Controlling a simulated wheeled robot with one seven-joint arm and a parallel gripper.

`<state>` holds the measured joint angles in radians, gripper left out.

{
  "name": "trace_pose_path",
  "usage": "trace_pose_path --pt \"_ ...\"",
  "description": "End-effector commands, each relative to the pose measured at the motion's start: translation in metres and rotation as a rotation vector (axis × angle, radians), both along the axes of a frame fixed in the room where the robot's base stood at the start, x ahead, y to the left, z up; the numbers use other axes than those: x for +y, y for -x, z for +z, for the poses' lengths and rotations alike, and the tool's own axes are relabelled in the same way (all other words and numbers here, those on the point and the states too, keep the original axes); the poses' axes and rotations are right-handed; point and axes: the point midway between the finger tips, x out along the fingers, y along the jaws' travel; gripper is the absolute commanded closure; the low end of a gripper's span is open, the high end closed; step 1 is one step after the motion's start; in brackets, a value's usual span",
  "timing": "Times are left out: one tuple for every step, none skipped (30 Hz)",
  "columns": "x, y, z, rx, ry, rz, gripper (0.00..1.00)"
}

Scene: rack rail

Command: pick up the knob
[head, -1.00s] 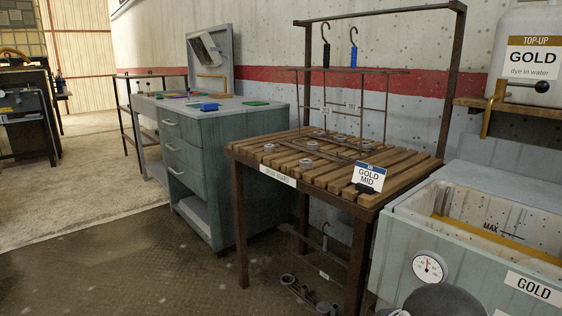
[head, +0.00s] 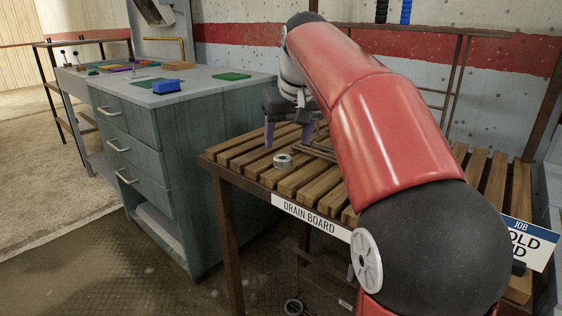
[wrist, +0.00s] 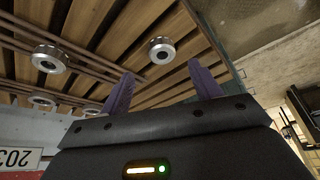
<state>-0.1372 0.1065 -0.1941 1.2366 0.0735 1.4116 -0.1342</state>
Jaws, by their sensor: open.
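A round silver knob (head: 283,160) with a dark centre hole stands on the wooden slats of the drain board (head: 232,158). The wrist view shows this knob (wrist: 161,50) just beyond the gap between my fingertips. My gripper (head: 289,137) is open and empty, its purple fingers pointing down over the slats close behind the knob. The gripper's fingers (wrist: 161,70) also show spread apart in the wrist view. Several similar metal pieces, such as one at the left (wrist: 50,58), lie beside thin rails. In the head view my arm hides them.
A green drawer cabinet (head: 155,150) with a blue block (head: 166,86) and a green sheet (head: 232,77) on top stands left of the board. A JOB sign (head: 530,240) stands at the right. Metal frame uprights rise behind the board.

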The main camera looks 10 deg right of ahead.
Motion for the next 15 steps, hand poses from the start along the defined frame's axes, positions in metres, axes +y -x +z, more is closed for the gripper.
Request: trace_pose_path --pt "0.001 -0.002 -0.008 0.002 0.000 0.000 0.37" --pt "0.001 -0.003 -0.011 0.003 -0.001 0.000 0.37" --pt "0.002 -0.005 -0.015 0.002 0.000 0.000 0.37" --pt "0.003 -0.006 -0.019 0.002 0.000 0.000 0.37" --pt "0.004 -0.007 -0.024 0.003 0.000 0.000 0.37" --pt "0.005 -0.009 -0.030 0.003 0.000 -0.001 0.37" --pt "0.005 -0.011 -0.035 0.002 0.000 -0.001 0.37" --pt "0.006 -0.012 -0.039 0.003 0.000 -0.001 0.37" --pt "0.006 -0.015 -0.044 0.003 0.000 -0.001 0.37" --pt "0.006 -0.016 -0.047 0.002 0.000 -0.001 0.37" --pt "0.006 -0.017 -0.049 0.002 0.000 -0.001 0.37" --pt "0.006 -0.018 -0.052 0.002 0.000 -0.001 0.37" --pt "0.006 -0.019 -0.053 0.001 0.000 -0.001 0.37" --pt "0.006 -0.019 -0.054 0.001 0.000 -0.001 0.37" --pt "0.006 -0.020 -0.054 0.000 0.000 -0.001 0.37"
